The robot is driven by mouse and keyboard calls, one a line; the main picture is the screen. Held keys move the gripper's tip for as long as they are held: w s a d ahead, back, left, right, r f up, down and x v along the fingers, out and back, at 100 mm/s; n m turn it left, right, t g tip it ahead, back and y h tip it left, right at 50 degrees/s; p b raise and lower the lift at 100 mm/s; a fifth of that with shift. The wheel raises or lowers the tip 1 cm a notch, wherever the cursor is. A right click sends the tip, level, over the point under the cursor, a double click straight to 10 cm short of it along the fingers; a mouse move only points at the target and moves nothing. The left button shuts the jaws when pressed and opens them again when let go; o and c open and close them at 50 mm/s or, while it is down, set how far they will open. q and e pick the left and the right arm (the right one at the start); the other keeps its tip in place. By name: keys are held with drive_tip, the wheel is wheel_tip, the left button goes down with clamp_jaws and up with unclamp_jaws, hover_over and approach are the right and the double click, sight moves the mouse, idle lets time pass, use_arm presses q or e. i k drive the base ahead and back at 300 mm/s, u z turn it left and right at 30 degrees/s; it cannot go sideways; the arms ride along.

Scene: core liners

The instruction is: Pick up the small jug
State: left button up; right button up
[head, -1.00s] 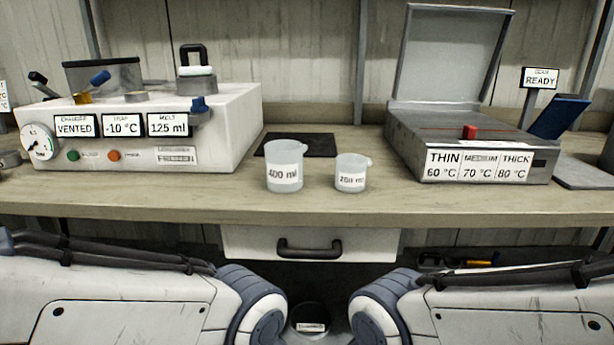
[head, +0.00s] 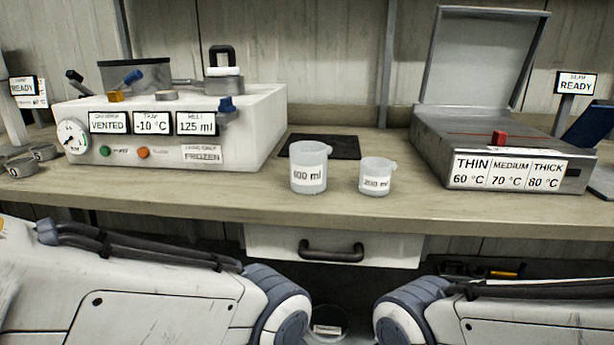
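The small jug (head: 376,174) is a translucent white cup with a spout on its right, labelled 200 ml. It stands upright on the bench, in the middle of the head view. A larger jug (head: 309,166), labelled 400 ml, stands just to its left with a small gap between them. Both of my arms show along the bottom of the view, below the bench edge and apart from the jugs. Neither gripper is in view.
A white machine (head: 200,140) with gauges and labels stands at the left. A grey metal sealer (head: 470,150) with a raised lid stands at the right. A dark mat (head: 322,146) lies behind the jugs. A drawer (head: 285,246) with a black handle is under the bench (head: 225,197).

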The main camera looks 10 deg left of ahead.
sight(375, 173)
drive_tip(key=z, duration=0.9)
drive_tip(key=i, duration=0.55)
drive_tip(key=u, duration=1.4)
